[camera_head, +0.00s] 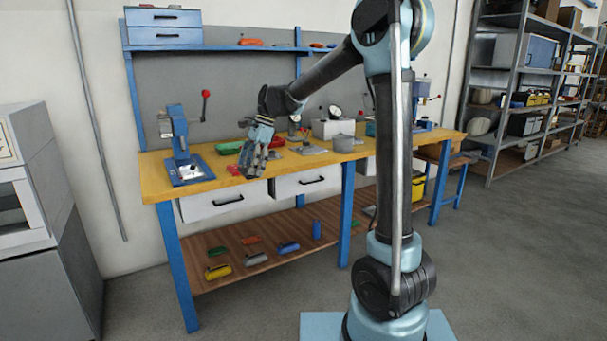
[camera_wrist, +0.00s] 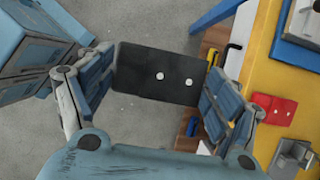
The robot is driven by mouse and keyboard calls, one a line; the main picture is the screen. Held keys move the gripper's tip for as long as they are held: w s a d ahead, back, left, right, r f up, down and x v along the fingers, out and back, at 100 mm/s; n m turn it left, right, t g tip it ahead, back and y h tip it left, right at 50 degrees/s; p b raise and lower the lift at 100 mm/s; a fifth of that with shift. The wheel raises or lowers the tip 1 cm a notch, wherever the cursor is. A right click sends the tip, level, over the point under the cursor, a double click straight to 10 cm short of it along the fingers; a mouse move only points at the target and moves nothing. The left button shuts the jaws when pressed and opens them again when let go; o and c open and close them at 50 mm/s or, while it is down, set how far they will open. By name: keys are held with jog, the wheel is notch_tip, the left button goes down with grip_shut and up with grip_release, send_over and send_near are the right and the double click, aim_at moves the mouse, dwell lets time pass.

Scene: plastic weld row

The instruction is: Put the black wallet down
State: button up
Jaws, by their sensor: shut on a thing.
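The black wallet (camera_wrist: 157,75) is a flat dark rectangle with two pale dots on its face. It is between the two fingers of my gripper (camera_head: 252,162) in the wrist view, with its left and right ends against the finger pads. My gripper is shut on it and holds it in the air in front of the workbench (camera_head: 160,180), with grey floor behind it in the wrist view. In the head view my gripper hangs at the bench's front edge, and I cannot make out the wallet there.
A blue press (camera_head: 188,165) stands at the bench's left end. A red flat thing (camera_wrist: 275,108) and a grey metal part (camera_wrist: 290,158) lie on the yellow top. The wooden lower shelf (camera_head: 265,225) holds several coloured things. Bare top shows between the press and my gripper.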

jog(key=w+d+f+n+g+h, duration=0.1)
jog(key=w+d+f+n, duration=0.2)
jog(key=w+d+f, duration=0.45)
jog(key=w+d+f+n+h, duration=0.1)
jog(key=w+d+f+n, duration=0.3)
jog(key=d, duration=0.7)
jog(key=w+d+f+n+g+h, duration=0.1)
jog(key=w+d+f+n, duration=0.1)
jog(key=w+d+f, duration=0.6)
jog(key=d+f+n, duration=0.2)
jog(key=d+f, duration=0.3)
jog(key=d, duration=0.6)
jog(key=s+f, duration=0.6)
jog(key=f, duration=0.1)
jog(key=shift+s+f+n+h, duration=0.3)
jog(key=shift+f+h, duration=0.1)
jog(key=shift+d+r, duration=0.1)
jog(key=shift+d, duration=0.1)
